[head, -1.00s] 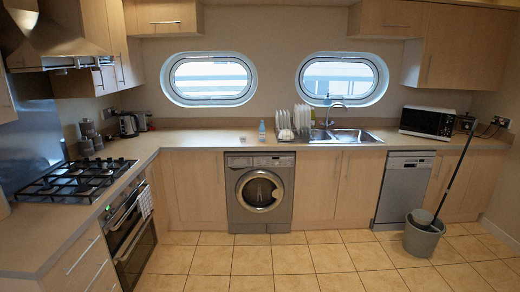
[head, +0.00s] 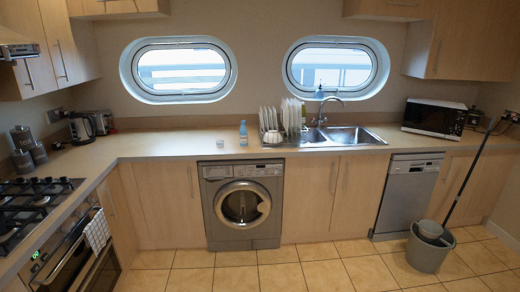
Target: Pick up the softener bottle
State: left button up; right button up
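A small blue bottle (head: 243,132), which looks like the softener bottle, stands upright on the worktop (head: 180,143). It is above the washing machine (head: 242,205), left of the dish rack. Its label is too small to read. Neither of my grippers shows in the head view.
A small white cup (head: 220,141) stands left of the bottle. A dish rack with white plates (head: 269,119) and a sink (head: 345,135) are to its right. A gas hob (head: 35,205) is at left. A grey bucket (head: 428,248) with a mop stands at right. The tiled floor (head: 270,270) ahead is clear.

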aim_at(243, 134)
jog(key=i, duration=1.7)
